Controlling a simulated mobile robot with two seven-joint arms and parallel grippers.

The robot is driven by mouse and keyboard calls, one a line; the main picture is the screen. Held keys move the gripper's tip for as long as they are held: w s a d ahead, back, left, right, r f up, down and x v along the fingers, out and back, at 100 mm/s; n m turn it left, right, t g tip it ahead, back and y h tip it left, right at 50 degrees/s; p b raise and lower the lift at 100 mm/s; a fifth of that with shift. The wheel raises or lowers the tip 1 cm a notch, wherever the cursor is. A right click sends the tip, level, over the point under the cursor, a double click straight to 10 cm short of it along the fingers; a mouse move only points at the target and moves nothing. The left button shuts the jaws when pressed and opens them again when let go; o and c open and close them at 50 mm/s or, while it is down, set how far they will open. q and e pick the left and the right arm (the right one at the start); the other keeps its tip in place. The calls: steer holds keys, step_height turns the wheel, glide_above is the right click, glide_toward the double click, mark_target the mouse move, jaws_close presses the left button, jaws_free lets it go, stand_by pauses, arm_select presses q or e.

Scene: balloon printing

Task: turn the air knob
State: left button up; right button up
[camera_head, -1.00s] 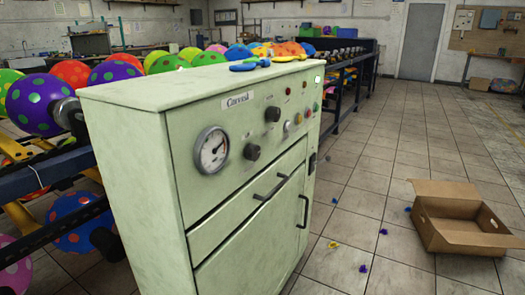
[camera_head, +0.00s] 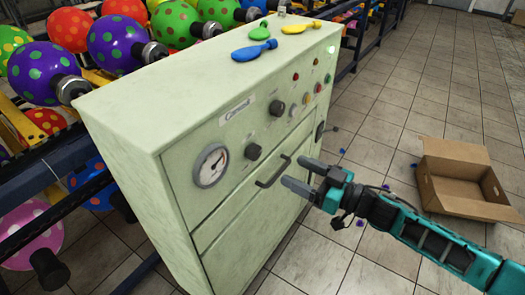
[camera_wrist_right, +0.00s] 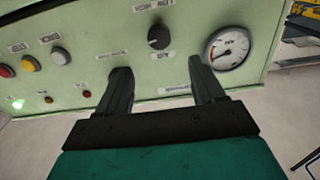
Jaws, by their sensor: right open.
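The pale green cabinet (camera_head: 140,115) has two dark round knobs on its front panel. One knob (camera_head: 252,151) is beside the round gauge (camera_head: 211,165). The other knob (camera_head: 277,108) is higher and further right. I cannot read which is labelled air. My right gripper (camera_head: 299,175) is open and empty, in front of the cabinet near the drawer handle. In the right wrist view the panel appears upside down; a knob (camera_wrist_right: 158,37) shows beyond and between the fingertips (camera_wrist_right: 162,80), apart from them. The second knob is not clearly visible there. My left gripper is not in view.
Blue, green and yellow deflated balloons (camera_head: 255,50) lie on the cabinet top. Racks of dotted balloons (camera_head: 115,40) stand behind and left. An open cardboard box (camera_head: 455,180) sits on the floor at right. A dark handle (camera_head: 272,172) sticks out from the cabinet front.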

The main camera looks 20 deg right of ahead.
mark_target(258, 153)
steer(key=x, duration=1)
steer(key=shift+w+a, duration=0.25)
steer(key=shift+w, duration=0.05)
steer(key=c, duration=1)
steer(key=shift+c, duration=0.2)
